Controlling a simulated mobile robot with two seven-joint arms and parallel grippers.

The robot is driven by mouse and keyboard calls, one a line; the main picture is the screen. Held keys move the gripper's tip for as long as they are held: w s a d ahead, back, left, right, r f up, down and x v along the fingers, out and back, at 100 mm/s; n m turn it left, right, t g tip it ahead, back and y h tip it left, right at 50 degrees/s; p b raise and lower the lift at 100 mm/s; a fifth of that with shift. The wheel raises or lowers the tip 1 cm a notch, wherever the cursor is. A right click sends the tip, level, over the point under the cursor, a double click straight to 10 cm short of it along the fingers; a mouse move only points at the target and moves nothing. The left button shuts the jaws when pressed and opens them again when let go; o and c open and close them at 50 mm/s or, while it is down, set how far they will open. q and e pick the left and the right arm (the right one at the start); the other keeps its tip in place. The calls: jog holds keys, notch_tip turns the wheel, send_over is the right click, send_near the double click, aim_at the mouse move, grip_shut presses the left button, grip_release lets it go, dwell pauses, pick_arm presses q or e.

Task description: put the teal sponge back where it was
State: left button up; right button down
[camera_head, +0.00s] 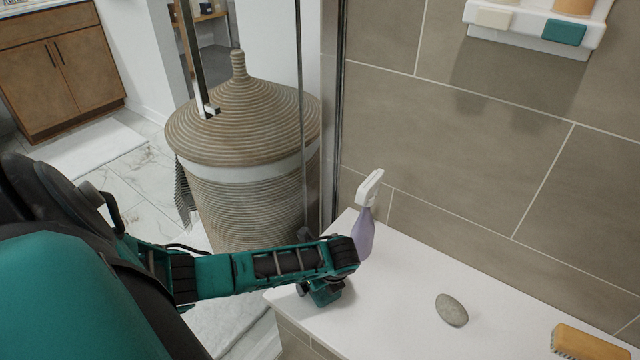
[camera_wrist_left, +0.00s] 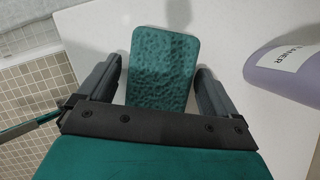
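The teal sponge (camera_wrist_left: 163,65) has a pitted face and rounded corners. In the left wrist view it lies flat over the white ledge, between the fingers of my left gripper (camera_wrist_left: 160,80). The fingers stand apart on either side of it, with a narrow gap showing at the left. In the head view my left gripper (camera_head: 322,292) is low at the near left end of the ledge (camera_head: 400,310), and the arm hides most of the sponge there. My right gripper is in neither view.
A lilac spray bottle (camera_head: 364,230) stands close to the gripper. A grey stone (camera_head: 451,310) and an orange sponge (camera_head: 588,344) lie farther right on the ledge. A white wall shelf (camera_head: 530,44) holds a teal block (camera_head: 564,32) and a cream block (camera_head: 494,18). A wicker basket (camera_head: 245,205) stands behind.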

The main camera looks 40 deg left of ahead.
pick_arm(q)
jog(key=shift+o, duration=0.3)
jog(key=shift+r, duration=0.15)
jog(key=p+v, duration=0.5)
jog(key=v, duration=0.7)
jog(key=s+d+f+n+t+h, duration=0.1)
jog(key=s+d+n+t+h, duration=0.2)
jog(key=d, duration=0.4)
jog(key=s+d+f+n+t+h, duration=0.1)
jog(key=d+n+h, duration=0.2)
jog(key=d+n, duration=0.3)
notch_tip(320, 180, up, 7)
jog(key=s+d+n+t+h, duration=0.1)
jog(key=s+n+t, duration=0.1)
jog(key=n+t, duration=0.3)
jog(key=n, duration=0.4)
jog(key=shift+d+t, duration=0.3)
jog(key=shift+d, duration=0.1)
jog(key=shift+s+p, duration=0.15)
jog(key=shift+p, duration=0.15)
